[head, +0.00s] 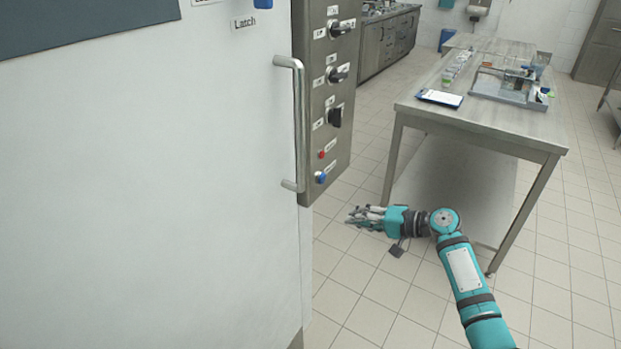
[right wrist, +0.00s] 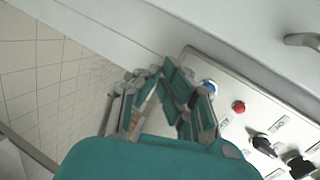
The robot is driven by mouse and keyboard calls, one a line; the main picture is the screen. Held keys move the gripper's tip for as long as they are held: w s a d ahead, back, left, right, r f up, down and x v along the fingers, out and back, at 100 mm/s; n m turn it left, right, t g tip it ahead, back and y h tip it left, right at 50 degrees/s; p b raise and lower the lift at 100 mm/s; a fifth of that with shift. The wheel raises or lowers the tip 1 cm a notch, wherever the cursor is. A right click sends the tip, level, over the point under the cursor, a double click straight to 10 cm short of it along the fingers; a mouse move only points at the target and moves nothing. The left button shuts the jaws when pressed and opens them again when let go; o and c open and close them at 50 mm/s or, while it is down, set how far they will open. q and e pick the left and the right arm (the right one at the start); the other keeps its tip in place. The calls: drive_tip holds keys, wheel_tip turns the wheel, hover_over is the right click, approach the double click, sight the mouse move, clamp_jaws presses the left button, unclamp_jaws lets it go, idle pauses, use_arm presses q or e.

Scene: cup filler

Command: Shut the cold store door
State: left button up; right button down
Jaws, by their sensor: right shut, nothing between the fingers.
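The cold store door (head: 150,190) is a large white panel filling the left of the head view. It has a vertical metal handle (head: 299,125) near its right edge and a label reading "Latch" at the top. I cannot tell whether it stands fully shut. My right gripper (head: 357,216) is shut and empty, low over the floor, to the right of the door edge and below the control panel (head: 327,90). In the right wrist view my right gripper's fingers (right wrist: 165,85) show before the panel and the white door (right wrist: 225,35). My left gripper is not in view.
The control panel carries several knobs, with a red and a blue button near its bottom. A metal table (head: 500,117) with a clipboard (head: 439,98) and a grey apparatus (head: 512,87) stands at the right, behind my right arm. Tiled floor between door and table is clear.

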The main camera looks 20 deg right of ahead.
wheel_tip(320, 180, up, 16)
drive_tip(key=s+a+n+y, duration=0.1)
drive_tip(key=s+n+y, duration=0.1)
drive_tip(key=n+y, duration=0.15)
drive_tip(key=p, duration=0.4)
approach(291, 176)
drive_tip(key=shift+m+y, duration=0.25)
drive_tip(key=shift+m, duration=0.2)
drive_tip(key=x, duration=0.3)
drive_tip(key=w+x, duration=0.1)
drive_tip(key=x, duration=0.1)
drive_tip(key=shift+w+d+f, duration=0.1)
drive_tip(key=shift+d, duration=0.15)
drive_tip(key=shift+s+a+f, duration=0.1)
drive_tip(key=shift+s+a, duration=0.15)
drive_tip(key=shift+s, duration=0.1)
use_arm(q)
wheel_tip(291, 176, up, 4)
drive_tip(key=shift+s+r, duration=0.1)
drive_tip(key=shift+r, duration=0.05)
use_arm(e)
drive_tip(key=shift+w+f, duration=0.1)
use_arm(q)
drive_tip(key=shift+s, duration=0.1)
use_arm(e)
drive_tip(key=shift+a, duration=0.15)
